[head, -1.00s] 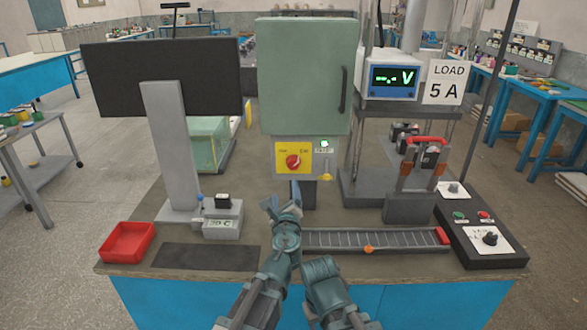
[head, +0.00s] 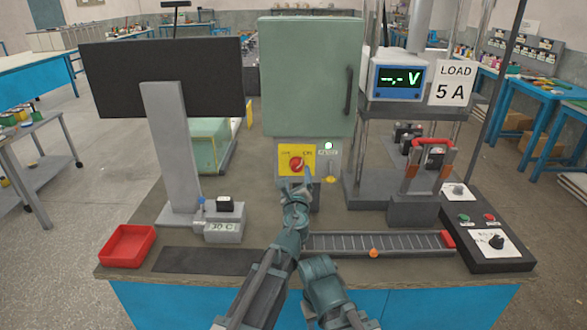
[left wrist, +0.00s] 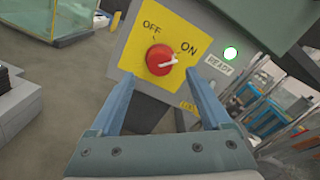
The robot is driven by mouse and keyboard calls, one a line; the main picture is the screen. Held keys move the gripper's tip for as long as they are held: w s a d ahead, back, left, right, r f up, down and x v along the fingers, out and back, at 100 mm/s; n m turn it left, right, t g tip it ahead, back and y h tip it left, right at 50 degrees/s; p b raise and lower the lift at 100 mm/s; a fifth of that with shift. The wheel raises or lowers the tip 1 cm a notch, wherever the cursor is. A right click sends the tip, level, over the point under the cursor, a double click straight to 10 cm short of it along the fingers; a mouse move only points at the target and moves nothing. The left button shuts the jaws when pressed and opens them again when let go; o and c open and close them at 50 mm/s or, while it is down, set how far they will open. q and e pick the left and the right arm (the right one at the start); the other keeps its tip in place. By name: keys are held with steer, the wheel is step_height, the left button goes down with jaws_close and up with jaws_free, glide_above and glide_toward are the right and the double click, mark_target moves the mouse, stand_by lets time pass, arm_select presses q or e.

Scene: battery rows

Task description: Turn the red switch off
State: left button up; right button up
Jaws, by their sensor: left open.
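The red switch (head: 297,164) is a round knob on a yellow plate under a green cabinet. In the left wrist view the knob (left wrist: 160,60) has a white pointer turned toward the word ON; OFF is printed at the upper left. My left gripper (head: 296,181) is open just in front of the yellow plate. In the left wrist view its two fingers stand apart, one on each side of the knob's lower part, and hold nothing. I cannot tell whether they touch the plate. My right gripper is not in view.
A green light (left wrist: 231,53) labelled READY is lit beside the plate. The green cabinet (head: 308,75) overhangs the switch. A monitor (head: 160,80) stands left, a red tray (head: 127,246) lies front left, and a voltmeter (head: 400,77) and a control box (head: 490,240) are at right.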

mark_target(297, 169)
arm_select(q)
steer(key=w, duration=0.5)
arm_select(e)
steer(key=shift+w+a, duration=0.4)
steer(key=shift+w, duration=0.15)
arm_select(q)
jaws_close()
